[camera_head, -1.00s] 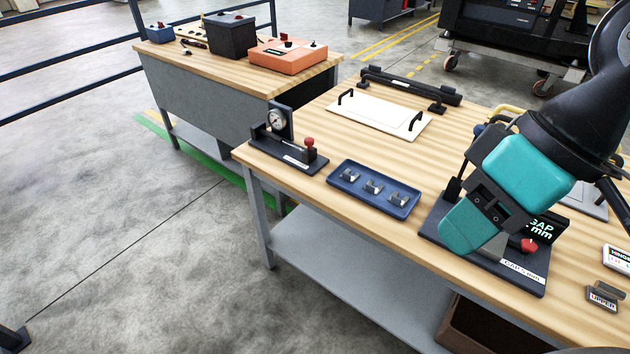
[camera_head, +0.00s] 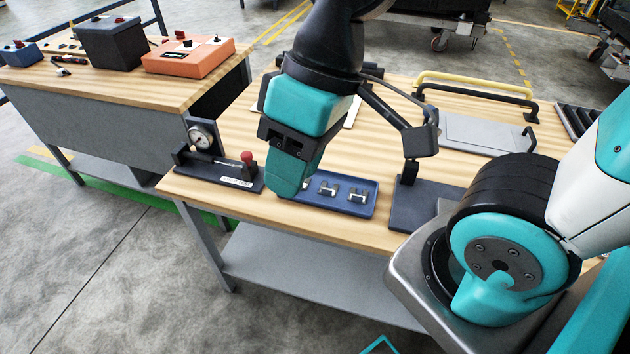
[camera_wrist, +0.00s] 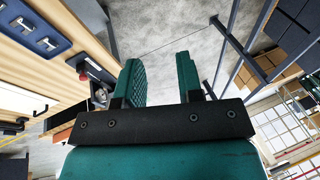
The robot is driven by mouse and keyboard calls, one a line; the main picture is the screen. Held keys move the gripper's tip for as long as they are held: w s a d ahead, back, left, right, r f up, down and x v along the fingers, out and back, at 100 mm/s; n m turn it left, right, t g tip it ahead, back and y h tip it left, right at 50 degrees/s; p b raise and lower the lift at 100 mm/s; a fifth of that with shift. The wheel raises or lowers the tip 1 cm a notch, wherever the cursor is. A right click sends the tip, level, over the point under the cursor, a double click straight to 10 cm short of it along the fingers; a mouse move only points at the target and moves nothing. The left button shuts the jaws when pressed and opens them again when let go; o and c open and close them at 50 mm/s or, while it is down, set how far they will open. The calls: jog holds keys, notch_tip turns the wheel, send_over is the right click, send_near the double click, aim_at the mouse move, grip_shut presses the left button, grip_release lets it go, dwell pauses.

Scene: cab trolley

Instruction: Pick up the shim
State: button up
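A blue tray (camera_head: 340,207) lies near the front edge of the wooden table. Two small grey U-shaped metal pieces, which I take for shims, show in it: a left one (camera_head: 328,189) and a right one (camera_head: 357,195). The tray's left end is hidden behind my gripper (camera_head: 288,190), which hangs in front of it. In the wrist view the tray (camera_wrist: 35,32) is at the upper left with metal pieces in it, off to the side of my fingers. My gripper (camera_wrist: 159,78) is open there, its two teal fingers apart with nothing between them.
A gauge fixture (camera_head: 205,150) with a red knob (camera_head: 247,157) stands left of the tray. A dark stand (camera_head: 412,200) is right of it. A grey plate with handles (camera_head: 480,132) lies behind. A second table with an orange box (camera_head: 188,57) is at the left.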

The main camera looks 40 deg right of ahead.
jog(key=w+d+f+m+h+b, duration=0.1)
jog(key=w+d+f+m+b, duration=0.4)
jog(key=w+m, duration=0.5)
jog(key=m+h+b, duration=0.3)
jog(key=m+b, duration=0.3)
jog(key=m, duration=1.9)
send_over(328, 188)
jog(key=s, duration=0.2)
notch_tip(328, 188, down, 17)
jog(key=f, duration=0.6)
jog(key=a+f+p, duration=0.1)
jog(key=f, duration=0.3)
jog(key=shift+w, duration=0.2)
jog(key=shift+s+a+f+p, duration=0.15)
jog(key=shift+f+p, duration=0.15)
jog(key=shift+f, duration=1.2)
jog(key=shift+s+a+f+p, duration=0.15)
jog(key=shift+f+p, duration=0.15)
jog(key=shift+f, duration=1.2)
jog(key=shift+c, duration=0.5)
grip_shut()
